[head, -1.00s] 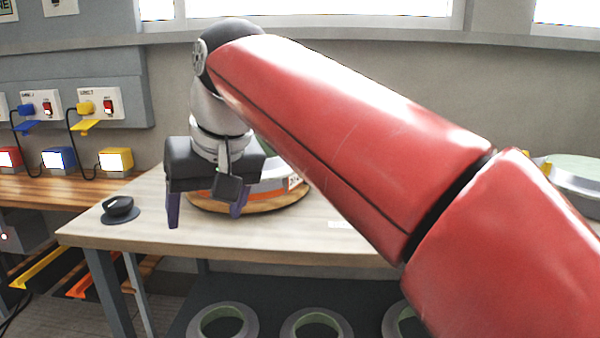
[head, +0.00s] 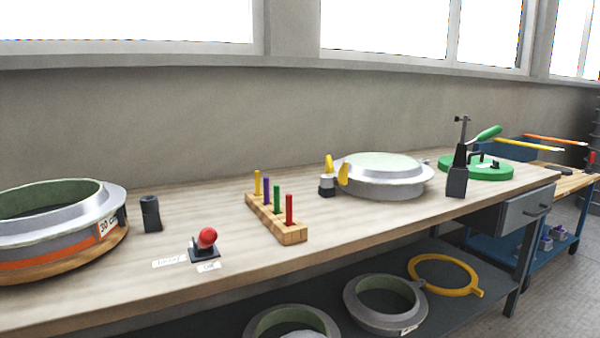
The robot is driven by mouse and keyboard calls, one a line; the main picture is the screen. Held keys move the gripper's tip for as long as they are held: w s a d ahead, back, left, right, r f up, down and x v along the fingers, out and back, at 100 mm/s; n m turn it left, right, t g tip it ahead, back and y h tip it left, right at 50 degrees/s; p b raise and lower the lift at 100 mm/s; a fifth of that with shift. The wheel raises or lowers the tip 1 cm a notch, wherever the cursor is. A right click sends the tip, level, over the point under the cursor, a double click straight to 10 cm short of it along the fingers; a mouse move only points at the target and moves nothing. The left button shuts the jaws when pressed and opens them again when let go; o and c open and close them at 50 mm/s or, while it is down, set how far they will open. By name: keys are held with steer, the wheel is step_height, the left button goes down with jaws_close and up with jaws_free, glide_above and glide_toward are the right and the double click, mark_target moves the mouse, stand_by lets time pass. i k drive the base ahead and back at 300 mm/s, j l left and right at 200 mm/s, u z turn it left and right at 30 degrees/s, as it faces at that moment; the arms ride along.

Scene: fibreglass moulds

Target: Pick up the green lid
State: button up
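A flat round green lid (head: 450,163) lies toward the far right end of the workbench. Small dark fittings show on its top, including what looks like a dark handle near its middle. A black upright stand (head: 457,183) is in front of its left part and hides some of it. My gripper and arm are not in the head view.
On the wooden bench (head: 350,225) stand a ring mould (head: 60,235) at left, a red-knobbed device (head: 207,238), a peg block (head: 292,235) and a closed grey mould (head: 385,180). A yellow clamp (head: 330,180) is beside that mould. More rings lie on the lower shelf.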

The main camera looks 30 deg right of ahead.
mark_target(479, 168)
steer(key=l+z, duration=0.1)
steer(key=z, duration=1.95)
